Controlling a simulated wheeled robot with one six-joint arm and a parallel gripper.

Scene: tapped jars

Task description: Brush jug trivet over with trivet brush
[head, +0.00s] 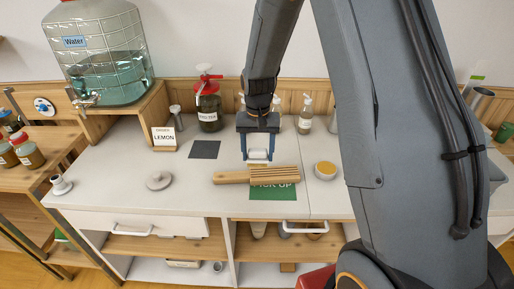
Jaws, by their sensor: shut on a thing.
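A wooden slatted board with a handle to the left, which looks like the jug trivet (277,175), lies on the white counter, partly over a green PICK UP mat (273,193). My gripper (258,156) points down just behind the board in the picture. It is shut on a small white block, seemingly the trivet brush (258,155). The block's underside is too small to make out, and I cannot tell whether it touches the board.
A dark square mat (204,149), a LEMON card (164,138) and a white knobbed lid (159,180) are to the left. A red-topped jar (208,107) and pump bottle (305,115) stand behind. A small yellow-filled bowl (325,170) sits right. The front-left counter is mostly clear.

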